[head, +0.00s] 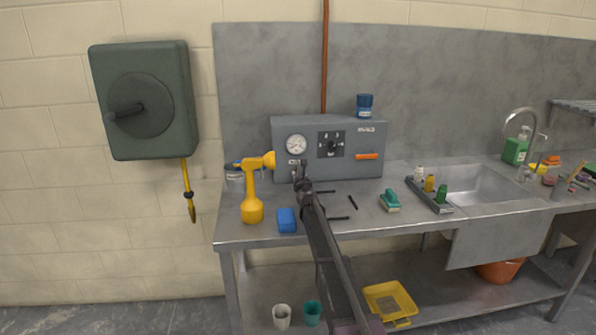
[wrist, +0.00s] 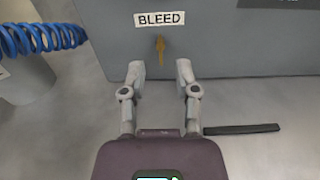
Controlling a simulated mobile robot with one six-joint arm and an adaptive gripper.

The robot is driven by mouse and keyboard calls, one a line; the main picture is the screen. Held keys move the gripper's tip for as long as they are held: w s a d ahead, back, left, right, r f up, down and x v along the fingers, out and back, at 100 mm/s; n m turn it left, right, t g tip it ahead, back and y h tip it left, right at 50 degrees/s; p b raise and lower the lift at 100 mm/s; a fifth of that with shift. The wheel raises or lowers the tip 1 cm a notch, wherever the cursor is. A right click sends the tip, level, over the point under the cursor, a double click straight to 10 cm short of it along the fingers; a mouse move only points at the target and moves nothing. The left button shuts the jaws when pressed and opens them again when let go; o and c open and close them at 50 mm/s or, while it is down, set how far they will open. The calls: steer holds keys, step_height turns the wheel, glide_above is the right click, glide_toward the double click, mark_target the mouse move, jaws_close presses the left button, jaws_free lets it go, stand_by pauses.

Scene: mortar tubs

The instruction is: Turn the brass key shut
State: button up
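The brass key (wrist: 160,48) sticks out of the front of the grey panel box (wrist: 235,45), just under a white label reading BLEED (wrist: 159,19). It looks upright, its narrow end down. My gripper (wrist: 158,77) is open and empty, its two fingers apart to the left and right, below and short of the key. Nothing touches the key that I can see. In the head view my gripper (head: 301,175) is at the lower left front of the panel box (head: 348,150), and the key cannot be made out there.
A blue coiled hose (wrist: 40,38) and a grey can (wrist: 25,80) are left of my gripper. A black rod (wrist: 241,129) lies at right. On the bench stand a yellow drill-like tool (head: 253,195), a blue block (head: 287,220) and a green brush (head: 390,200). A sink (head: 480,187) is farther right.

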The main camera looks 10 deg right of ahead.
mark_target(297, 165)
steer(key=shift+w, duration=2.55)
steer(key=shift+c, duration=0.2)
jaws_close()
steer(key=shift+d, duration=0.2)
steer(key=shift+a, duration=0.15)
